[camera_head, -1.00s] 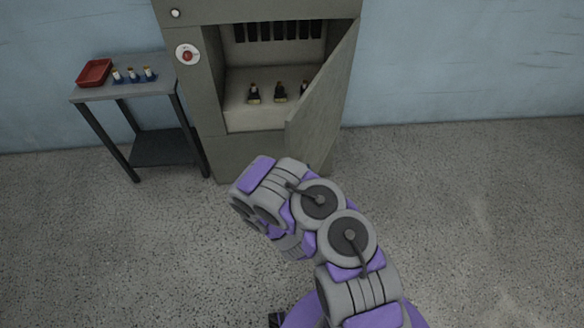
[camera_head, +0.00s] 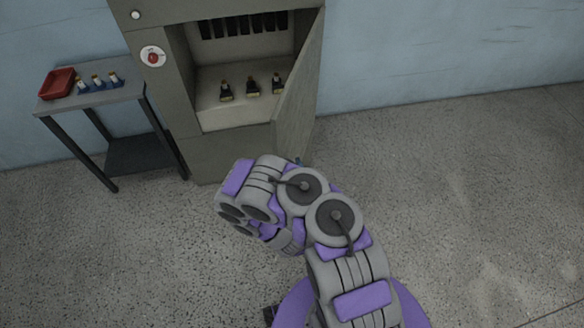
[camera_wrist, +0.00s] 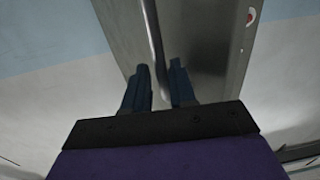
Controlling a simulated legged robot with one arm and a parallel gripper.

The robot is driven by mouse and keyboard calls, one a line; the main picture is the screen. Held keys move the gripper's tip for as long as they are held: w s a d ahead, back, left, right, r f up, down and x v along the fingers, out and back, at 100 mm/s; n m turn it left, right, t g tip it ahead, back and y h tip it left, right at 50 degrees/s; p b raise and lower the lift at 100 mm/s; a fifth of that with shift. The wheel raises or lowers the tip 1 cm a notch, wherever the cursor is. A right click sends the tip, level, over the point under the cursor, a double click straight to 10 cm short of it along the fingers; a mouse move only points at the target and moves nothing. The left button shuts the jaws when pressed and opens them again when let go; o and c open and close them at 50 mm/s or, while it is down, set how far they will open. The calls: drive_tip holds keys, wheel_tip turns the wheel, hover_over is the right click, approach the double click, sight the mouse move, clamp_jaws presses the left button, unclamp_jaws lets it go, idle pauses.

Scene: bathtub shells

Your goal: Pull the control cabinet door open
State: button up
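The grey control cabinet (camera_head: 215,152) stands against the wall in the head view. Its door (camera_head: 297,98) is hinged on the right and stands well open, swung out toward me. In the wrist view the two dark blue fingers of my gripper (camera_wrist: 159,68) are apart. A narrow upright bar or edge (camera_wrist: 152,35) runs down to the gap between them; I cannot tell if they touch it. In the head view my arm hides most of the gripper, low by the door.
A small side table (camera_head: 93,84) stands left of the cabinet with a red tray (camera_head: 57,82) and three small blue-based items (camera_head: 98,81). A red button (camera_head: 153,57) is on the cabinet front. The floor right of the door is clear.

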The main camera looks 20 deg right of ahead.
drive_tip(key=shift+o, duration=1.3)
drive_tip(key=shift+d, duration=0.2)
drive_tip(key=shift+a+f, duration=0.1)
drive_tip(key=shift+a, duration=0.2)
